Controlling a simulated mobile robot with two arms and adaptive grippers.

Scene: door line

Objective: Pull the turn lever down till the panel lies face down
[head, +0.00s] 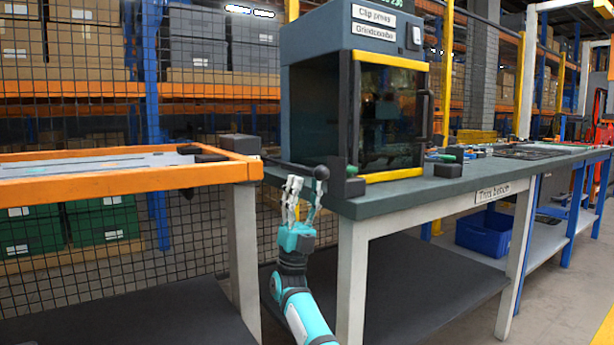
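The turn lever (290,165) is a dark rod with a round black knob (322,172) at its right end. It sticks out to the right from the dark block at the orange frame's right end, sloping slightly down. The panel (110,162) lies flat and grey inside the orange frame (130,183) at the left; I cannot tell which face is up. My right gripper (304,190), teal with pale fingers, points up just below the lever near the knob. Its fingers are apart with nothing visible between them; contact with the lever is unclear. My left gripper is out of view.
A dark machine (315,115) with a yellow-edged glass door stands on the green-topped bench (440,183) close right of the lever. A white bench leg (351,280) is beside my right arm. A blue bin (484,235) sits on the lower shelf. Wire mesh stands behind.

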